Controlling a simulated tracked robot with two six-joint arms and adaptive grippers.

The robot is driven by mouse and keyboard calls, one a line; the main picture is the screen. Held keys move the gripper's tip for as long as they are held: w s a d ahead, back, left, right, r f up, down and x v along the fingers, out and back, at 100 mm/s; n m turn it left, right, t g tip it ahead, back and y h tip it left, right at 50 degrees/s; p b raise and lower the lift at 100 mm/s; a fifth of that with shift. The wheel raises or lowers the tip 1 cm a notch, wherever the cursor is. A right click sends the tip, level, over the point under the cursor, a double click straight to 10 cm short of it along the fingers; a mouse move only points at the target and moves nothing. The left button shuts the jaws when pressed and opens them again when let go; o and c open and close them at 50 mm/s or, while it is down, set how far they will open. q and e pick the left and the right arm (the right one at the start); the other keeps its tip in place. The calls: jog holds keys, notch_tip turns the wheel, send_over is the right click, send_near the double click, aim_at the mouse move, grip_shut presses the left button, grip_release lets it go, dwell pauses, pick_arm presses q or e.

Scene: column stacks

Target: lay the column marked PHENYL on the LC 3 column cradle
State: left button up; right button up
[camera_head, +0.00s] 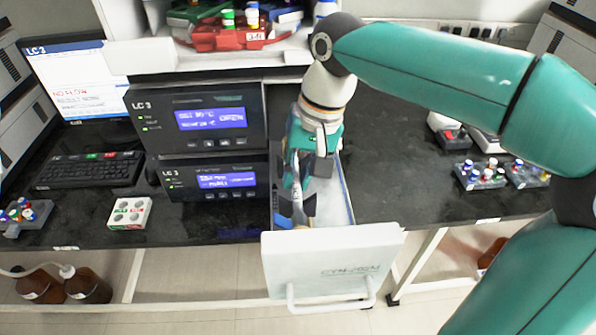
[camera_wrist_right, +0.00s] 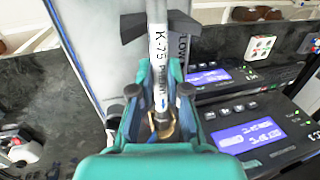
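My right gripper (camera_head: 298,207) reaches down into the open LC 3 column drawer (camera_head: 333,262), its fingers around a slim silver column (camera_head: 297,188). In the right wrist view the column (camera_wrist_right: 158,62) runs lengthwise between the fingers, whose dark tips close in from both sides. Its white label shows "K-75"; the word PHENYL is not readable. A brass-coloured fitting shows at its near end. The cradle is mostly hidden by gripper and column, so I cannot tell whether the column touches it. My left gripper is not in view.
The LC 3 modules (camera_head: 195,122) stand directly left of the drawer. A red tray (camera_head: 225,38) with vials sits on top. A white block (camera_head: 130,213), a keyboard (camera_head: 88,171) and vial racks (camera_head: 482,175) are on the bench.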

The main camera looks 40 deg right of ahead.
jog(key=o, duration=0.5)
jog(key=v, duration=1.2)
